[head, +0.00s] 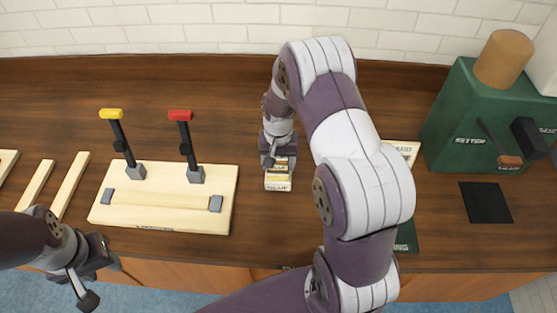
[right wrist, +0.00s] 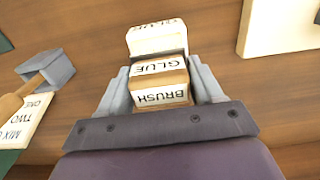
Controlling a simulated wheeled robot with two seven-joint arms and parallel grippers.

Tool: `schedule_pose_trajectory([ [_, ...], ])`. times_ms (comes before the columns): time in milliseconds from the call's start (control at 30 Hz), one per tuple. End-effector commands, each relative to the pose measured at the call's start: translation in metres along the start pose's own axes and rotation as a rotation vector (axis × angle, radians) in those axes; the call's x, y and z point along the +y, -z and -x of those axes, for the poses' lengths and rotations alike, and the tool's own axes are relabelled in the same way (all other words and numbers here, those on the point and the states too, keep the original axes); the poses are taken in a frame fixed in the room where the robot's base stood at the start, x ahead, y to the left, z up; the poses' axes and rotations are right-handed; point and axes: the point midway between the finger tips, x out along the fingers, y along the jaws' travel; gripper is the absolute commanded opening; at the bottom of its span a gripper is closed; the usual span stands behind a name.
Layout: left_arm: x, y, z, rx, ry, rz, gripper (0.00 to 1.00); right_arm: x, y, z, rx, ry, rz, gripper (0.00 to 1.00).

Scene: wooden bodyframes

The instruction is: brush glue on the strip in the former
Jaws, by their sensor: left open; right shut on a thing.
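The former (head: 225,185) is a pale wooden board with a yellow-handled clamp (head: 117,135) and a red-handled clamp (head: 186,140), both handles standing up. A pale strip (head: 160,200) lies along it between two grey blocks. My right gripper (head: 276,160) is shut on the glue brush (right wrist: 160,88), a wooden block labelled GLUE BRUSH in the right wrist view. The white glue pot (head: 278,184) is right beside it, labelled GLUE, and also shows in the right wrist view (right wrist: 155,38). The bristles are hidden. My left gripper (head: 92,280) is open and empty at the front left edge.
Loose wooden strips (head: 70,185) lie left of the former. A green machine (head: 465,125) and a black pad (head: 486,202) are at the right. A mix card (right wrist: 30,125) and grey-headed tool (right wrist: 45,70) lie near the brush. My right arm covers the middle bench.

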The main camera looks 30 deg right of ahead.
Motion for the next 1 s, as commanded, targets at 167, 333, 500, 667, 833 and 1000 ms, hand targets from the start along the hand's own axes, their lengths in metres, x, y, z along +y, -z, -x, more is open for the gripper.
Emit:
schedule_pose_trajectory([
  [167, 0.000, 0.001, 0.007, 0.000, 0.000, 0.000, 0.43, 0.000, -0.001, 0.007, -0.002, -0.001, 0.000, 0.41],
  [333, 0.000, 0.003, 0.024, 0.000, 0.000, 0.000, 0.43, 0.000, -0.001, 0.027, -0.002, -0.001, 0.000, 0.41],
  [500, 0.000, 0.005, 0.040, 0.000, 0.000, 0.000, 0.43, 0.000, -0.001, 0.046, -0.002, -0.001, 0.000, 0.41],
  [667, 0.000, 0.006, 0.054, 0.000, 0.000, 0.000, 0.43, 0.000, -0.001, 0.064, -0.001, 0.000, 0.000, 0.41],
  [833, 0.000, 0.007, 0.060, 0.000, 0.000, 0.000, 0.43, 0.000, 0.000, 0.071, -0.001, 0.000, 0.000, 0.41],
  [1000, 0.000, 0.007, 0.059, 0.000, 0.000, 0.000, 0.43, 0.000, 0.000, 0.070, -0.001, 0.000, 0.000, 0.41],
])
